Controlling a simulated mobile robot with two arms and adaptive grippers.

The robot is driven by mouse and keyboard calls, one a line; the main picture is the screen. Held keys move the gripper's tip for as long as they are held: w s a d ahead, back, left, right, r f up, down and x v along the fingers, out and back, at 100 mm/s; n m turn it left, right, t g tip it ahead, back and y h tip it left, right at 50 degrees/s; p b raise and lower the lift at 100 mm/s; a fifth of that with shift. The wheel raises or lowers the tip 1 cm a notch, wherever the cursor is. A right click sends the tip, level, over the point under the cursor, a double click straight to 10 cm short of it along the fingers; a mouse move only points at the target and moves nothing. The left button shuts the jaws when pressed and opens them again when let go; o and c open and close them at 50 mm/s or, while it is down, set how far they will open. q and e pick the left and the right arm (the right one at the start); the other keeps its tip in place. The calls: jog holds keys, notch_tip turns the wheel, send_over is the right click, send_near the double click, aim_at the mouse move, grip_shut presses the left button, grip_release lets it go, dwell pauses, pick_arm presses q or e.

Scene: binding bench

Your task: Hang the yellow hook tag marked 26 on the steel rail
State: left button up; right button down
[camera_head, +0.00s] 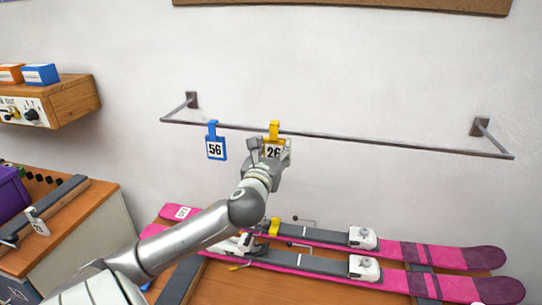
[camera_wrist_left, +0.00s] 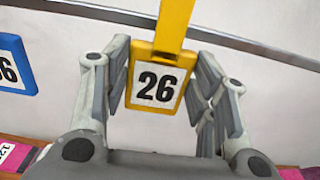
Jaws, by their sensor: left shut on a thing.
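The yellow hook tag marked 26 (camera_head: 274,130) is upright at the steel rail (camera_head: 390,143), left of the rail's middle. My left gripper (camera_head: 272,147) is shut on this tag, with a finger on each side of its plate. In the left wrist view the tag (camera_wrist_left: 157,82) faces me between the fingers, and its yellow stem crosses in front of the rail (camera_wrist_left: 262,49). The top of the hook is cut off there, so I cannot tell whether it is over the rail. My right gripper is not in view.
A blue tag marked 56 (camera_head: 216,145) hangs on the rail to the left. Pink skis (camera_head: 470,258) with bindings lie on the wooden bench below. A wooden box (camera_head: 66,101) is on the left wall. The rail right of the yellow tag is free.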

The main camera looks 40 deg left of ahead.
pick_arm(q)
jog(key=shift+w+a+f+b, duration=0.1)
jog(key=shift+w+a+b, duration=0.25)
jog(key=shift+w, duration=0.3)
jog(key=shift+f, duration=0.75)
jog(key=o, duration=1)
jog(key=shift+c, duration=0.2)
jog(key=shift+s+d, duration=0.1)
jog(key=shift+s, duration=0.05)
jog(key=v, duration=0.7)
